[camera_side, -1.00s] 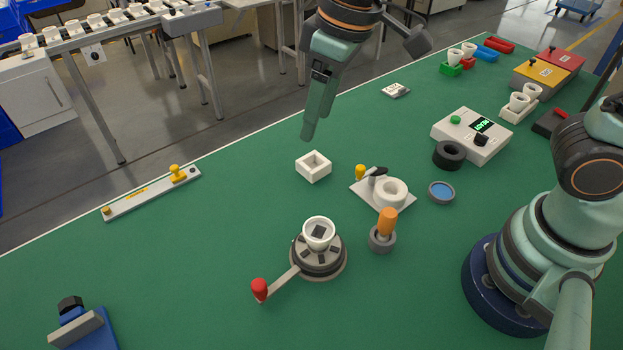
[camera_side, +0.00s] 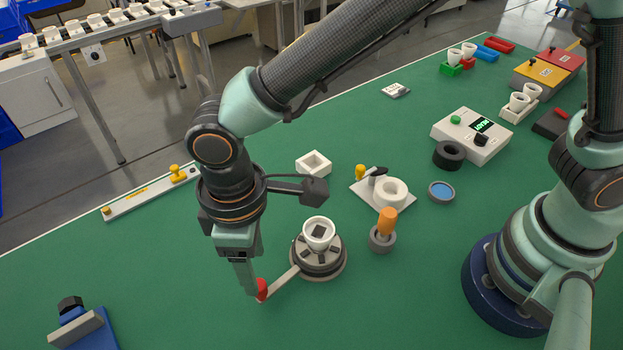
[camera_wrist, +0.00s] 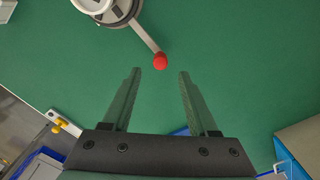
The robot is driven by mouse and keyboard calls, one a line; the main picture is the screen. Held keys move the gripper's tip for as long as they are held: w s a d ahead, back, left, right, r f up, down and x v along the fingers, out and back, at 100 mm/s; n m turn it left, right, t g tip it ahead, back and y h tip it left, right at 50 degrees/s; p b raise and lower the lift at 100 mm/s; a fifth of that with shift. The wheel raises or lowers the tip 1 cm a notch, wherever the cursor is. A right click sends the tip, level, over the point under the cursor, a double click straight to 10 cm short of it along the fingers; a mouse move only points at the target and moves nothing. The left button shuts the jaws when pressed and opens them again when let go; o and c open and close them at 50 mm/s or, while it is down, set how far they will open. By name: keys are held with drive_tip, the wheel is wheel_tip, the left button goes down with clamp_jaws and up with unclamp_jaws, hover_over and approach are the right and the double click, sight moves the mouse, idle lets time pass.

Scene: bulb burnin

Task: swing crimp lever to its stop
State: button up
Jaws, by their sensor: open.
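The crimp lever (camera_side: 283,281) is a grey bar with a red knob (camera_side: 262,290) at its end. It points to the lower left from the round grey crimp base (camera_side: 319,262), which carries a white cup (camera_side: 319,232). My gripper (camera_side: 253,290) is low over the mat at the knob, and one finger partly hides the knob. In the wrist view the gripper (camera_wrist: 158,72) is open. The red knob (camera_wrist: 160,61) lies just beyond the fingertips, roughly midway between them, with the lever (camera_wrist: 145,36) running up to the base. Whether a finger touches the knob cannot be told.
An orange-handled tool (camera_side: 386,222) stands right of the base. A white square ring (camera_side: 314,163) lies behind it, and a grey plate with a white ring (camera_side: 390,193) lies to the right. A blue clamp (camera_side: 85,330) is at the front left. The green mat between clamp and lever is clear.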

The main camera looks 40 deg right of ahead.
sight(258, 280)
drive_tip(key=shift+f, duration=2.8)
clamp_jaws()
